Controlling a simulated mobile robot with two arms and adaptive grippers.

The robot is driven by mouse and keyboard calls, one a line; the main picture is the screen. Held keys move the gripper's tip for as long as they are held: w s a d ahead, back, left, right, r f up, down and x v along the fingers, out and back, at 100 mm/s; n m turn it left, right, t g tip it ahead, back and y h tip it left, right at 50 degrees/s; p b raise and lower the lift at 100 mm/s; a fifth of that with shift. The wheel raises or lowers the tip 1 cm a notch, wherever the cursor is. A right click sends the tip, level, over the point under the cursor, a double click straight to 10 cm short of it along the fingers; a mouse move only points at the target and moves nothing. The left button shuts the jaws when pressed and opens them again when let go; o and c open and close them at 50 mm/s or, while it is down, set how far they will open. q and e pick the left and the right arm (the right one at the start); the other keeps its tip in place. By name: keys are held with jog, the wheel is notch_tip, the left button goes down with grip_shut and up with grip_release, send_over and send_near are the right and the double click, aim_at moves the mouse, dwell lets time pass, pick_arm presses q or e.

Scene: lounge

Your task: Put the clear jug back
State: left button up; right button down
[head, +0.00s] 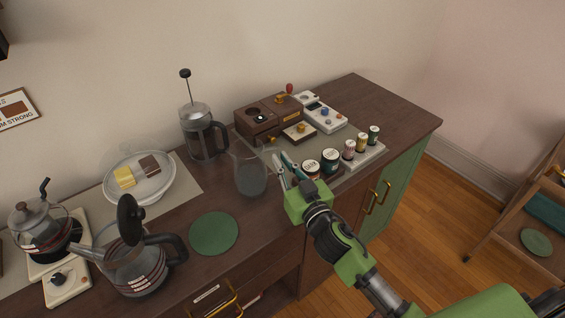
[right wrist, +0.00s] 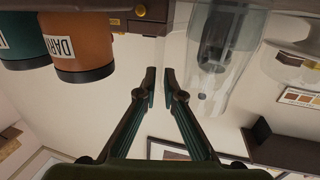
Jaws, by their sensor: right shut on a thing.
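The clear jug (head: 250,174) is upright at the middle of the counter, between the French press and the small jars. Whether its base touches the counter is hard to tell. It also shows in the right wrist view (right wrist: 212,75), upside down and right of the fingers. My right gripper (head: 281,171) is at the jug's right side in the head view. In the right wrist view its fingers (right wrist: 160,88) are close together, on the jug's faint, see-through handle side. My left gripper is out of view.
A round green mat (head: 214,233) lies bare in front of the jug. A French press (head: 203,135) stands behind left, a kettle (head: 139,265) front left. Jars (head: 330,160) and a wooden box (head: 262,116) crowd the right. The far right counter (head: 385,108) is clear.

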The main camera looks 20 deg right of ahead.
jog(key=c, duration=2.2)
grip_release()
jog(key=shift+f, duration=0.15)
jog(key=shift+o, duration=0.2)
jog(key=s+d+b, duration=0.1)
jog(key=s+b, duration=0.1)
jog(key=s, duration=1)
jog(key=shift+d+r+b, duration=0.2)
jog(key=shift+b, duration=0.1)
